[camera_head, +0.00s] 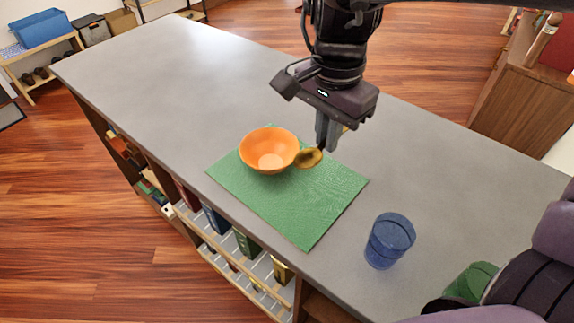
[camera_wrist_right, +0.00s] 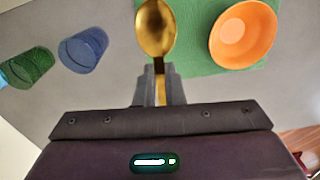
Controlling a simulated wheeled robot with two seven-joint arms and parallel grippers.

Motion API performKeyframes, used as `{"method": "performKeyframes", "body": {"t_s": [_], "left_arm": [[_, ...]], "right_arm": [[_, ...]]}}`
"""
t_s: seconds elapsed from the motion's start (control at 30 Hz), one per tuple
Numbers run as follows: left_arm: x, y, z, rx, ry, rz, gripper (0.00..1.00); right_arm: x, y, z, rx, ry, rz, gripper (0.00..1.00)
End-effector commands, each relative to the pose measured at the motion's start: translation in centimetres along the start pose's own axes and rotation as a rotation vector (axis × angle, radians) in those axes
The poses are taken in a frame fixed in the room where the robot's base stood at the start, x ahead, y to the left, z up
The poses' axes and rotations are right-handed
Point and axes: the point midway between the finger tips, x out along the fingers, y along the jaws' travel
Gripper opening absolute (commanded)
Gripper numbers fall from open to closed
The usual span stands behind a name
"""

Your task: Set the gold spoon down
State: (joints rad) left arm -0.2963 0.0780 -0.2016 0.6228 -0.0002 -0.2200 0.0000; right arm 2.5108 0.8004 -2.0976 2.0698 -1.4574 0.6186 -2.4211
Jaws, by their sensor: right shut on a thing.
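The gold spoon (camera_head: 310,158) is held by its handle in my right gripper (camera_head: 328,137), its bowl end pointing out from the fingers. In the head view it appears just right of the orange bowl (camera_head: 269,149), over the green mat (camera_head: 312,205); I cannot tell whether it touches the mat. In the right wrist view the spoon (camera_wrist_right: 157,30) extends up from between the fingers (camera_wrist_right: 160,88), apart from the orange bowl (camera_wrist_right: 243,34). My left gripper is not in view.
A blue cup (camera_head: 389,241) stands on the grey counter (camera_head: 180,85) right of the mat. A green cup (camera_head: 470,282) is partly hidden at the lower right; it also shows in the wrist view (camera_wrist_right: 28,66). The counter's far left is clear.

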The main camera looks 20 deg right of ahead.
Motion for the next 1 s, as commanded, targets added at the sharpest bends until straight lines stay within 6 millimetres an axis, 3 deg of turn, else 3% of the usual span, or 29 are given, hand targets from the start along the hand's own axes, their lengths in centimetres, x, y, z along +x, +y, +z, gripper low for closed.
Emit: {"method": "performKeyframes", "body": {"t_s": [0.13,0.23,0.7,0.8,1.0], "left_arm": [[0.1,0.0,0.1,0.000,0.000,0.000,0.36],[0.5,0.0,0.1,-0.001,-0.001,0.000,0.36],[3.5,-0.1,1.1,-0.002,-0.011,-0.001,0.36],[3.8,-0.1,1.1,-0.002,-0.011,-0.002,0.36],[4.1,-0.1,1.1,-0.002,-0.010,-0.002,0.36]], "right_arm": [[-0.5,0.2,0.0,-0.095,0.000,-0.001,0.00],[0.4,0.3,0.0,-0.118,-0.002,0.002,0.00],[12.5,0.5,0.2,-0.118,-0.005,0.004,0.00],[14.3,0.5,0.2,-0.117,-0.004,0.003,0.00],[15.8,0.5,0.2,-0.118,-0.001,0.000,0.00]]}}
